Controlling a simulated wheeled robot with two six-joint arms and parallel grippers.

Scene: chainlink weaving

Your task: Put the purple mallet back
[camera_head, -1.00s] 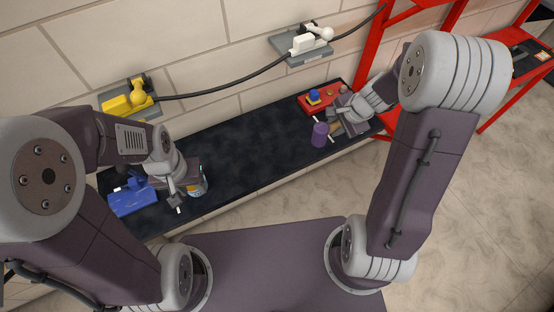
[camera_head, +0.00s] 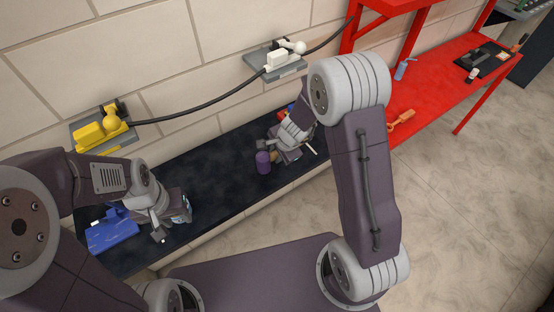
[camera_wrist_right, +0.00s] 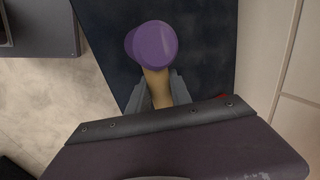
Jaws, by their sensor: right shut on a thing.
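The purple mallet (camera_head: 263,162) is in my right gripper (camera_head: 276,154), above the dark bench top. In the right wrist view its round purple head (camera_wrist_right: 152,45) sticks out beyond the fingers. The right gripper's two fingers (camera_wrist_right: 160,92) are shut on its tan handle. My left gripper (camera_head: 161,234) hangs low over the left part of the bench, beside a small can-like item (camera_head: 183,207). I cannot tell whether its fingers are apart.
A blue item (camera_head: 110,232) lies at the bench's left end. A red tray (camera_head: 283,113) is mostly hidden behind my right arm. A red workbench (camera_head: 437,95) at right holds an orange tool (camera_head: 401,118) and a blue bottle (camera_head: 403,69). The middle of the dark bench (camera_head: 215,170) is clear.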

